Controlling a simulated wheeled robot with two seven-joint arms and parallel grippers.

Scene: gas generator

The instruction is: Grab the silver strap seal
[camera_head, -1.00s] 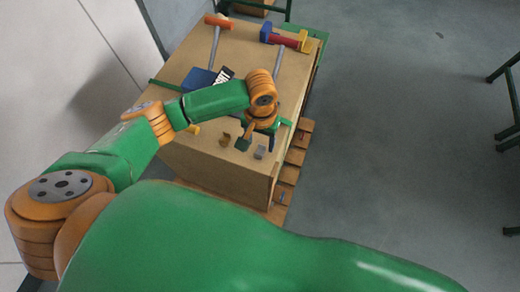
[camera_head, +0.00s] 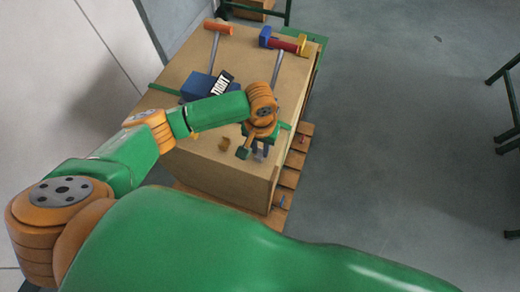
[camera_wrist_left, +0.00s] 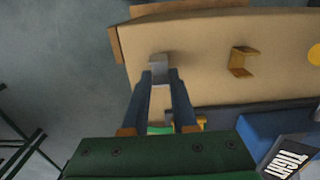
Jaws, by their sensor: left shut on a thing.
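The silver strap seal (camera_wrist_left: 158,61) is a small grey block near the edge of the wooden crate top (camera_wrist_left: 210,35) in the left wrist view. My left gripper (camera_wrist_left: 160,73) has its two blue fingers on either side of it and is shut on it. In the head view my left gripper (camera_head: 256,153) points down over the near right part of the crate top, and its fingers mostly hide the seal.
A brass-coloured seal (camera_wrist_left: 243,60) stands beside the silver one; it also shows in the head view (camera_head: 224,143).

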